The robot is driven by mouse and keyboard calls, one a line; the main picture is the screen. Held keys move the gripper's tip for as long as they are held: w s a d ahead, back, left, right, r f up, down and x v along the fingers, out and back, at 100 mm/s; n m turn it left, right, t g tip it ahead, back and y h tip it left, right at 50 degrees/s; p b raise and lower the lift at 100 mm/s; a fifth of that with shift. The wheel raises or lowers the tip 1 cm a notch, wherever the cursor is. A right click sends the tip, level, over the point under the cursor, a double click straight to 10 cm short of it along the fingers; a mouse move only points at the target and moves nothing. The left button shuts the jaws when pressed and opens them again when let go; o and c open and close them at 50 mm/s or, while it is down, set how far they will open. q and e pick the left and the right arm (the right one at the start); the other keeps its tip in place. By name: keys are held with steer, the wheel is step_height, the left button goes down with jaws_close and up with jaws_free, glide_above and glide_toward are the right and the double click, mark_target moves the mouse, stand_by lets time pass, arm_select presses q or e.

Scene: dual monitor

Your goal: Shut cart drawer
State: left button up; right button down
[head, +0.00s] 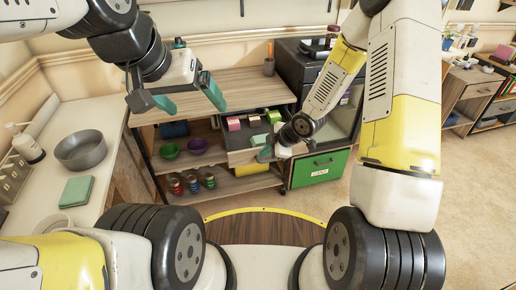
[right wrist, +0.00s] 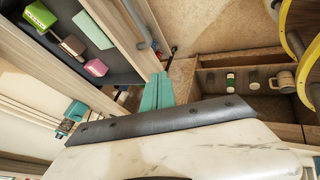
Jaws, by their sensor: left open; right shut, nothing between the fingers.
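The wooden cart (head: 215,88) stands ahead in the head view. Its drawer (head: 243,157) is pulled out, with its inside showing. A pink box (head: 234,124), a brown box (head: 254,121) and a green box (head: 274,117) are in it. The drawer also shows at the upper left of the right wrist view (right wrist: 118,62). My right gripper (head: 265,154) is shut and empty, close to the drawer front; it also shows in the right wrist view (right wrist: 158,92). I cannot tell whether it touches. My left gripper (head: 182,98) is open and empty, raised left of the drawer.
Bowls (head: 197,146) and several jars (head: 192,184) stand on the cart's lower shelves. A dark cabinet with a green drawer (head: 318,170) stands right of the cart. A white counter (head: 105,120) with a grey pan (head: 80,150) lies left. Carpet (head: 465,200) is clear at right.

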steer(key=s+f, duration=0.1)
steer(key=f, duration=0.1)
glide_toward(242, 162)
step_height(242, 162, down, 4)
steer(key=s, duration=0.3)
steer(key=w, duration=0.1)
steer(key=w+a, duration=0.2)
steer(key=shift+w+f, duration=0.1)
steer(key=shift+w, duration=0.25)
steer(key=shift+w+a, duration=0.15)
steer(key=shift+w, duration=0.35)
steer(key=shift+w, duration=0.1)
